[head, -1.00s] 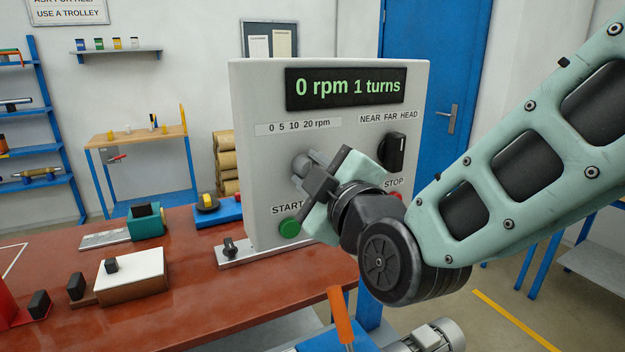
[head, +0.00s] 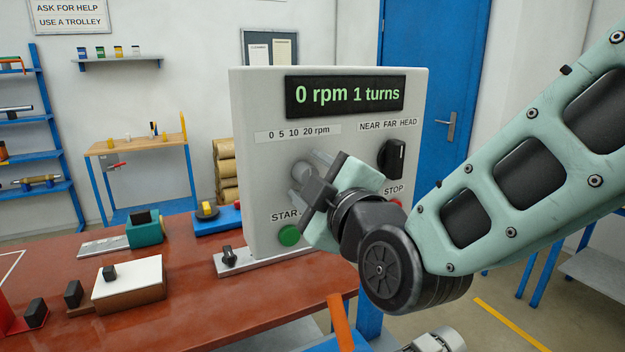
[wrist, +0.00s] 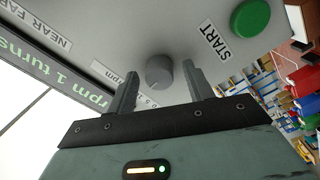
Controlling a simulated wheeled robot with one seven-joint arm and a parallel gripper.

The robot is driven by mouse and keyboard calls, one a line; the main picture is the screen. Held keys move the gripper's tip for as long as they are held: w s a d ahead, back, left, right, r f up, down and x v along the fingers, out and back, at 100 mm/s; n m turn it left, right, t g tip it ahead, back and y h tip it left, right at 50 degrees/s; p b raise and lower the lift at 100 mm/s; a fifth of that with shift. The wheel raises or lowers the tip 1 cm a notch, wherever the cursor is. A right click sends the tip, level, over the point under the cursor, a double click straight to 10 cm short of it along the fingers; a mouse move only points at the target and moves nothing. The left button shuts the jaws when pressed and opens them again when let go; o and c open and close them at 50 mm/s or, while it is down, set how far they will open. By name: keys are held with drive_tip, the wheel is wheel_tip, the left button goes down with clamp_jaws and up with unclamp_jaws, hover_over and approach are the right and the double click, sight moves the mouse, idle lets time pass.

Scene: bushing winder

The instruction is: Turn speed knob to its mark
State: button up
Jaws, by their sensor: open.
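The speed knob (wrist: 159,72) is a grey round knob on the control panel (head: 250,110), below the label reading 0 5 10 20 rpm (head: 298,133). My gripper (wrist: 160,82) is open, with one finger on each side of the knob in the wrist view. It cannot be told whether the fingers touch it. In the head view my gripper (head: 312,178) covers part of the knob (head: 301,172). The knob's pointer and its exact setting cannot be made out. The display (head: 346,95) reads 0 rpm 1 turns.
The green START button (head: 289,235) is below the knob, close to my gripper. The red STOP button (head: 396,203) is partly hidden behind my arm. The black NEAR FAR HEAD switch (head: 392,159) is to the right.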

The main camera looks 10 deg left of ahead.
drive_tip(key=b+v, duration=0.9)
drive_tip(key=v, duration=0.8)
drive_tip(key=shift+d, duration=0.2)
drive_tip(key=shift+s, duration=0.1)
drive_tip(key=shift+f, duration=0.15)
